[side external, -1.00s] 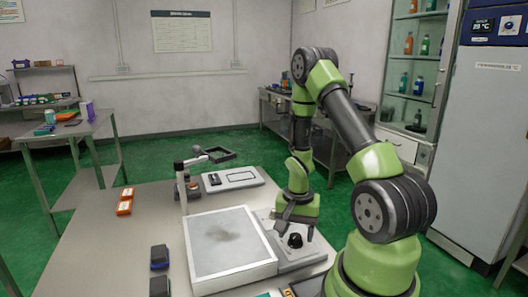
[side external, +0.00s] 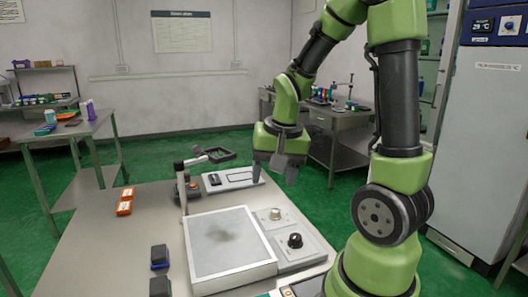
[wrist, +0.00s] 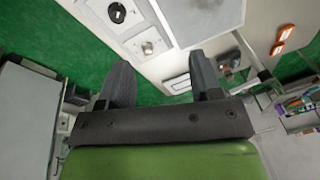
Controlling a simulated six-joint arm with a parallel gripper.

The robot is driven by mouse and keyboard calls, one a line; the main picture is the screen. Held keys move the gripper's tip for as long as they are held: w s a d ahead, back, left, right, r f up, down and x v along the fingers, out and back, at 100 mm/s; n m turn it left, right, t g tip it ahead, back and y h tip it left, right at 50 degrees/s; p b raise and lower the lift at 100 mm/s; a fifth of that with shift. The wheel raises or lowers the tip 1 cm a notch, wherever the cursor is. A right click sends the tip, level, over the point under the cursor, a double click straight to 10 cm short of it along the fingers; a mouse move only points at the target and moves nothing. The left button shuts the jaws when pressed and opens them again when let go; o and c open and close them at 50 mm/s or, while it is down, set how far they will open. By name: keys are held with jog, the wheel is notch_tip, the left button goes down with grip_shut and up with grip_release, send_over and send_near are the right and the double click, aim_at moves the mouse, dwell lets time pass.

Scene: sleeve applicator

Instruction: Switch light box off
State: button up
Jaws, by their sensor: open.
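The light box (side external: 222,252) lies on the table with a pale grey top bearing a dark smudge; I cannot tell whether it is lit. To its right is a control panel (side external: 302,257) with a black knob (side external: 295,240) at the near end and a pale round knob (side external: 275,213) at the far end. The wrist view also shows the black knob (wrist: 117,12) and pale knob (wrist: 147,48) beyond my fingers. My gripper (side external: 274,170) is open and empty, raised above and beyond the panel, touching neither knob.
A lamp-like stand (side external: 183,190) rises behind the light box. A flat white device (side external: 232,179) lies at the table's far edge. Orange boxes (side external: 125,202) and dark blocks (side external: 159,256) are on the left. The table's left middle is clear.

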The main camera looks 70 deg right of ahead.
jog(key=s+a+r+n+t, duration=0.1)
jog(key=a+r+n, duration=0.1)
jog(key=a+r, duration=0.2)
jog(key=s+a+r+n+t+y, duration=0.1)
jog(key=a+r+n+t, duration=0.1)
jog(key=a, duration=0.4)
jog(key=shift+s+r+n+t, duration=0.3)
jog(key=shift+r+n, duration=0.4)
jog(key=shift+r, duration=0.35)
jog(key=shift+s+a+r+n+t+y, duration=0.25)
jog(key=shift+s+a+r+n+y, duration=0.15)
jog(key=shift+s+a, duration=0.2)
jog(key=shift+s+a+r+n+t+y, duration=0.2)
jog(key=shift+s+a+r+n, duration=0.1)
jog(key=shift+s+a+n, duration=0.25)
jog(key=shift+s+a+r+n+t+y, duration=0.25)
jog(key=shift+s+a+r+n+y, duration=0.15)
jog(key=shift+a, duration=0.35)
